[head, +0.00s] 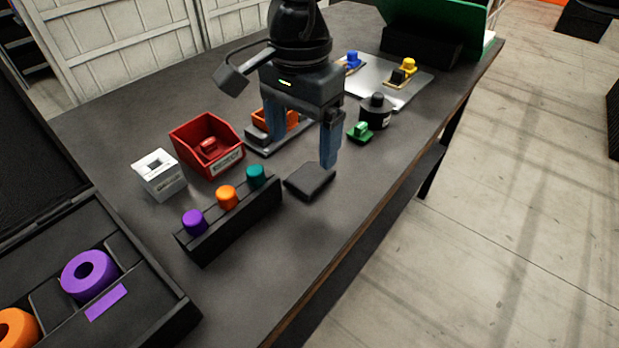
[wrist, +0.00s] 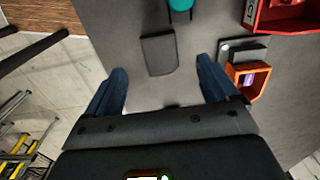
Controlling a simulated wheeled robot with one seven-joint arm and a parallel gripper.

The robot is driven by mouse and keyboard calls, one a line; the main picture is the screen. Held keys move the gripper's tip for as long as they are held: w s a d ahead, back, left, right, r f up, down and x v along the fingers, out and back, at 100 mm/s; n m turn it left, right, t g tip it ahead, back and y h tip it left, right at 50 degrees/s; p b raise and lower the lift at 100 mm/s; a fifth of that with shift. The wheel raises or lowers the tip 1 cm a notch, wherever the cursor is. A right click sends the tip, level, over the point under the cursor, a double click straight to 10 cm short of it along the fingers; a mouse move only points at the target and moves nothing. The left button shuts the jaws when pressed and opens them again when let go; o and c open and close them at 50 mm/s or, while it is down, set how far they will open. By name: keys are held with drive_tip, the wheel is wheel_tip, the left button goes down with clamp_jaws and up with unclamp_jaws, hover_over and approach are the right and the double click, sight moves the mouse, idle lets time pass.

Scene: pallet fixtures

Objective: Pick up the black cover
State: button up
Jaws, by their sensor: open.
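The black cover (head: 310,181) is a flat, dark, roughly rectangular plate lying on the dark grey table, just right of the peg rack. In the wrist view the black cover (wrist: 158,55) lies flat ahead of the fingertips, between their lines. My gripper (head: 304,150) is open and empty, with its blue fingers pointing down above the table, behind and over the cover in the head view. In the wrist view my gripper (wrist: 161,70) has its two fingers wide apart, one on either side. No contact with the cover shows.
A black rack (head: 232,222) with purple, orange and teal knobs stands close left of the cover. An orange fixture (head: 285,122), red bin (head: 226,152) and white box (head: 160,178) stand behind. A green piece (head: 360,133) and black cylinder (head: 376,112) are right. The table's front edge is near.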

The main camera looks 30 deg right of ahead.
sight(306, 179)
drive_tip(key=f, duration=0.5)
drive_tip(key=f+p, duration=0.1)
drive_tip(key=f, duration=0.1)
drive_tip(key=shift+d+f, duration=0.25)
drive_tip(key=shift+f, duration=0.05)
drive_tip(key=c, duration=1.1)
drive_tip(key=shift+r, duration=0.15)
drive_tip(key=shift+c, duration=0.2)
